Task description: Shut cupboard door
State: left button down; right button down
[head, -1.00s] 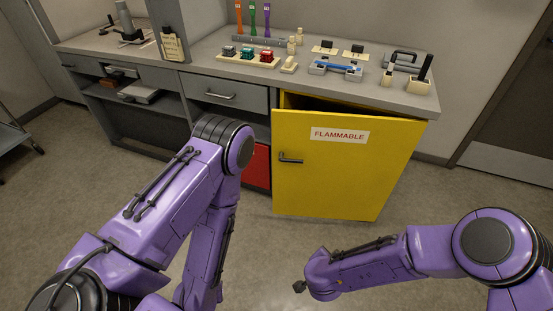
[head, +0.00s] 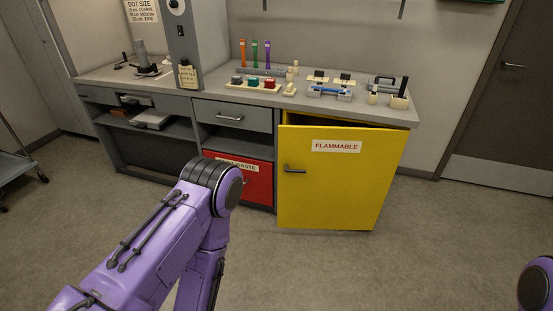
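The yellow cupboard door (head: 335,185) carries a white "FLAMMABLE" label and a dark lever handle (head: 294,169) at its left side. It stands ajar under the right part of the workbench, with a dark gap along its top edge. My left arm comes in from the lower left, in front of the bench and left of the door, not touching it as far as I can see. Its gripper is out of view. Only a small piece of my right arm shows at the lower right edge, and its gripper is out of view.
A red waste drawer (head: 245,181) is left of the door, under a grey drawer (head: 233,115). The grey benchtop (head: 215,87) holds several small tools and blocks. A trolley (head: 18,168) stands at far left. The floor (head: 430,235) before and right of the cupboard is clear.

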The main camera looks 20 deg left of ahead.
aim_at(346, 184)
jog(key=u, duration=0.5)
jog(key=i, duration=1.2)
jog(key=z, duration=0.75)
